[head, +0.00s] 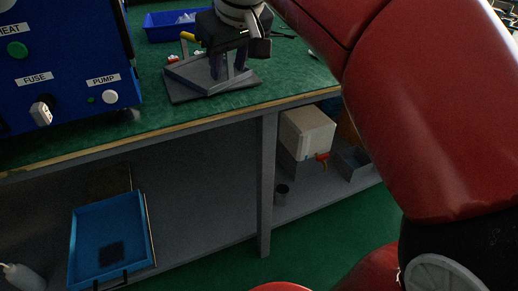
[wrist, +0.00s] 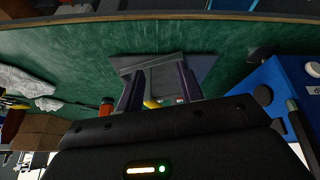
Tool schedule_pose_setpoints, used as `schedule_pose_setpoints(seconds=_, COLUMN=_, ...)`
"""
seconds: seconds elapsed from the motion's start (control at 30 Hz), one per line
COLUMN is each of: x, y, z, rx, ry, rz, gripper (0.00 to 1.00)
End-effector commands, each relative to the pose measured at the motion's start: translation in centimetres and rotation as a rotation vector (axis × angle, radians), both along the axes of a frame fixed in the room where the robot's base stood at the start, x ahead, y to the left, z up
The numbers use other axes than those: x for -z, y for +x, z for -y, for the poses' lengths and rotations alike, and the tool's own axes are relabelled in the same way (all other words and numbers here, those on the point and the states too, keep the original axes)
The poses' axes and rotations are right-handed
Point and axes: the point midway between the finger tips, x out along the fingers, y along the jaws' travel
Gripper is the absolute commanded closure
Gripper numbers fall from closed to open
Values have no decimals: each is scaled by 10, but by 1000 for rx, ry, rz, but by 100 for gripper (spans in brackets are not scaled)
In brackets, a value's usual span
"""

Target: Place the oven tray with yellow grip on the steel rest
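My gripper (head: 229,76) points down over the far bench top, low above a grey steel piece with a flat base plate (head: 188,96), which looks like the steel rest. The rest's plate also shows beyond the fingers in the wrist view (wrist: 203,66). The two dark purple fingers stand apart, with grey metal showing between them. A yellow grip (head: 190,37) shows just left of my gripper, and part of it shows between the fingers in the wrist view (wrist: 152,103). The tray body is mostly hidden by my gripper; I cannot tell exactly how it sits.
A blue machine (head: 70,60) with knobs stands at the left of the bench. A blue bin (head: 165,30) is behind the rest. Below are a blue tray (head: 100,235) and a white container with a red tap (head: 307,132). Green bench top right of the rest is mostly clear.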

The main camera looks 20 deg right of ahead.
Motion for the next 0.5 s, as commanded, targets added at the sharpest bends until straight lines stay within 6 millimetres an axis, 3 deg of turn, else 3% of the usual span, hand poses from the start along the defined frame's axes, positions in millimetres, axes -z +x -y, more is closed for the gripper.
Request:
schedule_pose_setpoints(seconds=0.03, x=20, y=-21, z=-1, rx=21, ry=13, rz=1, gripper=63)
schedule_pose_setpoints(seconds=0.3, x=138, y=-111, z=-9, rx=144, ry=64, rz=20, gripper=63)
schedule_pose_setpoints(seconds=0.4, x=173, y=-134, z=-10, rx=176, ry=72, rz=25, gripper=63)
schedule_pose_setpoints(seconds=0.5, x=195, y=-147, z=-11, rx=196, ry=76, rz=26, gripper=63)
